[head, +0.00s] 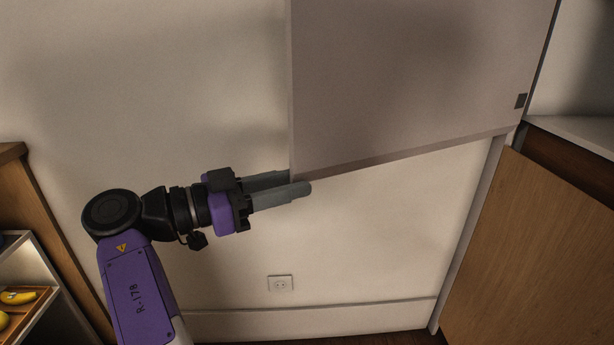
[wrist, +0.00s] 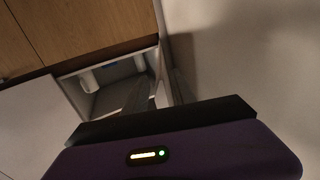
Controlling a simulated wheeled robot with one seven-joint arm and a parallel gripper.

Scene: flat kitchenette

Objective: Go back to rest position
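My gripper (head: 292,184) is in the head view at the lower left corner of a large pale door panel (head: 410,80). Its two grey fingers point right and lie close together. The nearer finger shows in front of the panel's corner; the farther fingertip meets the panel's edge in the picture. I cannot tell whether they touch or pinch it.
A wooden cabinet front (head: 550,250) stands at right. A wall socket (head: 280,283) is below my gripper. A shelf with a wooden tray (head: 40,300) of yellow fruit is at lower left. The wrist view shows wooden cupboards (wrist: 85,30) and an open pale compartment (wrist: 110,98).

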